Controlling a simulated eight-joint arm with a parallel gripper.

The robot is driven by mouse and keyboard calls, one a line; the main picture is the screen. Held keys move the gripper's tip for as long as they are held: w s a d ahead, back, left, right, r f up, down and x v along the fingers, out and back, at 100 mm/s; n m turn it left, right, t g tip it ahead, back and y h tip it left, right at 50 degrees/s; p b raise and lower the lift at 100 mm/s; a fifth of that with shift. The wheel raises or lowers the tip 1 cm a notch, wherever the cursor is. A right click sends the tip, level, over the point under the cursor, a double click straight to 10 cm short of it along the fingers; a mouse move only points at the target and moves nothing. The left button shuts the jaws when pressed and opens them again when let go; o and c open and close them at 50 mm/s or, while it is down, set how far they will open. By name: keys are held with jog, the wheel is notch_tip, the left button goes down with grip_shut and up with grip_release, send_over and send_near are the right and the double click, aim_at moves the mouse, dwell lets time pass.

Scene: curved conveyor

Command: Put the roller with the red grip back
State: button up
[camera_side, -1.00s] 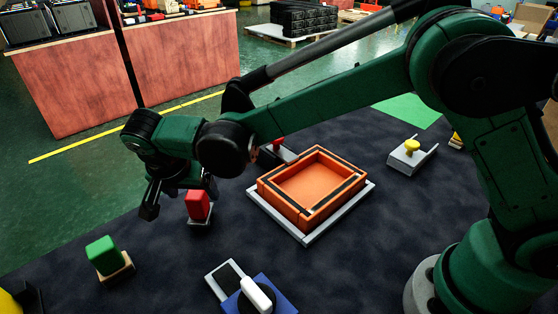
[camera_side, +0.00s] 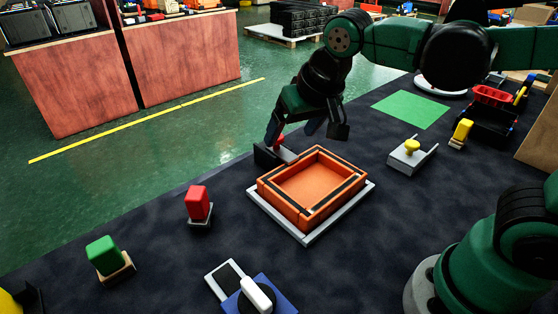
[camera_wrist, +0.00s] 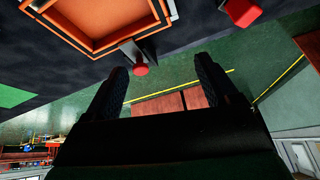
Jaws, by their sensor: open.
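A small red knob (camera_side: 279,141) stands on a dark and grey piece (camera_side: 265,155) at the back left edge of the orange tray (camera_side: 351,163). A larger red block-shaped grip (camera_side: 198,202) stands upright on a small grey base, left of the tray. I cannot tell which of these is the roller; no roller surface shows. In the wrist view the red knob (camera_wrist: 141,69) lies between the fingers' lines, and the red block (camera_wrist: 242,12) is at the top right. My gripper (camera_side: 306,130) is open and empty, pointing down above the tray's back edge, close to the knob.
A green block (camera_side: 103,254) on a wooden base, a blue pad (camera_side: 279,304) with a white handle, a yellow knob (camera_side: 411,146) on a grey holder and a yellow block (camera_side: 462,130) stand around. A green square (camera_side: 412,108) lies flat at the back. Dark table between is clear.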

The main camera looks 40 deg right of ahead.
jog(key=s+d+f+n+t, duration=0.1)
jog(key=s+d+f+n, duration=0.1)
jog(key=s+d, duration=0.2)
jog(key=shift+f+t, duration=0.35)
jog(key=shift+t, duration=0.05)
